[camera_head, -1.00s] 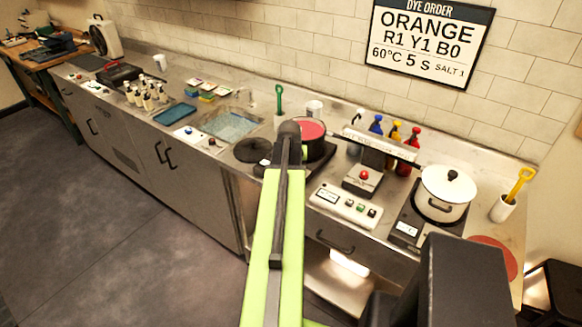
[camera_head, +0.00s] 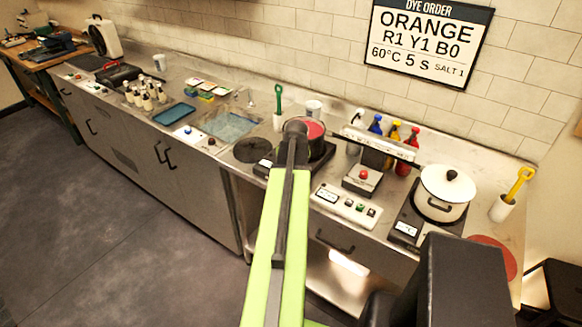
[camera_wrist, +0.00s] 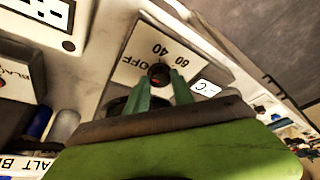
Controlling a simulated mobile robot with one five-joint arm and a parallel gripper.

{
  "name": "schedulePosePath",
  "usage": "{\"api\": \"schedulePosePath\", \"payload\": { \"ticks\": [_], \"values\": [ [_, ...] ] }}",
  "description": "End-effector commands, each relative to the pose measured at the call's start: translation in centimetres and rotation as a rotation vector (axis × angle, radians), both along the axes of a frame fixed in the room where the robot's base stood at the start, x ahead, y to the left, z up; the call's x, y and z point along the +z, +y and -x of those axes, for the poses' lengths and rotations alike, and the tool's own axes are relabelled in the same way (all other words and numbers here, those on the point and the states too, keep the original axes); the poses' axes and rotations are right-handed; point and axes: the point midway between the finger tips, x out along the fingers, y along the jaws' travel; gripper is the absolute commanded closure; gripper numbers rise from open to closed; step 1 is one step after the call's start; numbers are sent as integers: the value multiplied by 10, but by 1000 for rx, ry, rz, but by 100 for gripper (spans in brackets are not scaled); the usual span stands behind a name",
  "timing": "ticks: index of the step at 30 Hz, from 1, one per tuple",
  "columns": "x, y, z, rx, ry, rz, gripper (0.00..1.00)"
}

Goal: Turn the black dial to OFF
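The black dial (camera_wrist: 158,74) is on a pale hot plate panel (camera_wrist: 130,72) in the wrist view. OFF, 40 and 60 are printed around it. A small reddish mark shows on the dial, but I cannot read its pointing direction. My gripper (camera_wrist: 161,80) has its two green fingers at the dial, one on each side. I cannot tell whether they touch it. In the head view my arm's dark end covers the dial and part of the hot plate (camera_head: 322,160), which bears a pot of red liquid (camera_head: 316,131).
A button panel (camera_head: 345,204) and a red-button box (camera_head: 362,179) stand right of the hot plate. Further right is a lidded white pot (camera_head: 440,197). A dark round mat (camera_head: 251,150) and a sink (camera_head: 230,126) lie to the left. Colored bottles (camera_head: 394,133) stand behind.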

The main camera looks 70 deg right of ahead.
Motion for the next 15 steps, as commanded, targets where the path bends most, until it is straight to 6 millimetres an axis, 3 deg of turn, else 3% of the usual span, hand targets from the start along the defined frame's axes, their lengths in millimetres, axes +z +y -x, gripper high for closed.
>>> {"api": "schedulePosePath", "payload": {
  "ticks": [5,15],
  "values": [
    [0,1,1,-1,2,-2,50],
    [3,1,1,-1,0,0,50]
  ]
}}
